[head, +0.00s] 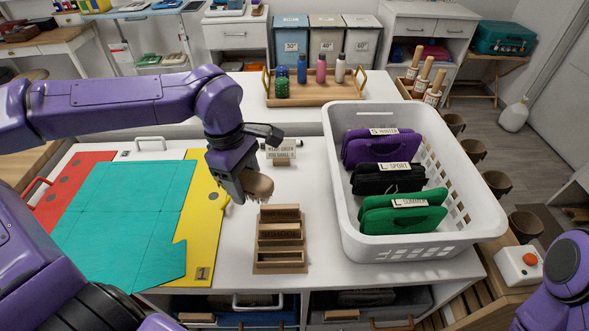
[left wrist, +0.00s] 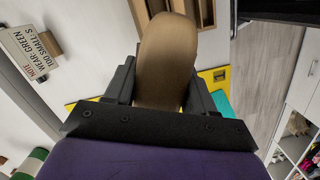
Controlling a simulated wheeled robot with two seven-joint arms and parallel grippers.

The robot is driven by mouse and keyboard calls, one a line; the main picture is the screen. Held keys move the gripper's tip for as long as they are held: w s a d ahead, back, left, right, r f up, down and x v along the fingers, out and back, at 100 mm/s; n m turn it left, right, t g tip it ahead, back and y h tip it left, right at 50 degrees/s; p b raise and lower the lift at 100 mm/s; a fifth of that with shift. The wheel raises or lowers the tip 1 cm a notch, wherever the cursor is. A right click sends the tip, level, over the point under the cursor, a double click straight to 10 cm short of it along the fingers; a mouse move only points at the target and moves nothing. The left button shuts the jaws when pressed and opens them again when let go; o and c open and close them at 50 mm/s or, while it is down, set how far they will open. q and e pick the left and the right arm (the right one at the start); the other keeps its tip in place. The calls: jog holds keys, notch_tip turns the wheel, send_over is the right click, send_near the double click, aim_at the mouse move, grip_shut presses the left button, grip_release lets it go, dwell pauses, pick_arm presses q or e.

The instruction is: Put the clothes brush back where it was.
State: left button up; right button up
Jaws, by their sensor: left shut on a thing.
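My left gripper (head: 246,187) is shut on the clothes brush (head: 259,187), a brown, rounded wooden brush with bristles facing down. The brush also shows large between the fingers in the left wrist view (left wrist: 166,60). It is held above the white table, just behind and slightly left of a wooden rack (head: 281,262) with several slats and open slots.
A white basket (head: 357,237) with purple, black and green pouches stands right of the rack. A small sign (head: 281,149) stands behind the brush. A wooden tray (head: 312,95) with bottles is at the back.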

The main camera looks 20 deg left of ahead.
pick_arm(q)
jog(key=b, duration=0.1)
jog(key=w+f+b, duration=0.1)
jog(key=shift+w+f+n+b, duration=0.1)
jog(key=shift+w+n+b, duration=0.15)
jog(key=shift+n+b, duration=0.05)
jog(key=shift+w+d+p, duration=0.1)
jog(key=shift+w+p, duration=0.45)
jog(key=shift+w, duration=0.05)
jog(key=p, duration=0.2)
send_over(284, 189)
jog(key=f, duration=0.7)
jog(key=shift+s+a, duration=0.35)
jog(key=shift+w+f, duration=0.15)
jog(key=shift+f, duration=0.15)
jog(key=f, duration=0.4)
jog(key=shift+w+d, duration=0.1)
jog(key=shift+w, duration=0.25)
jog(key=shift+r, duration=0.1)
jog(key=shift+s, duration=0.1)
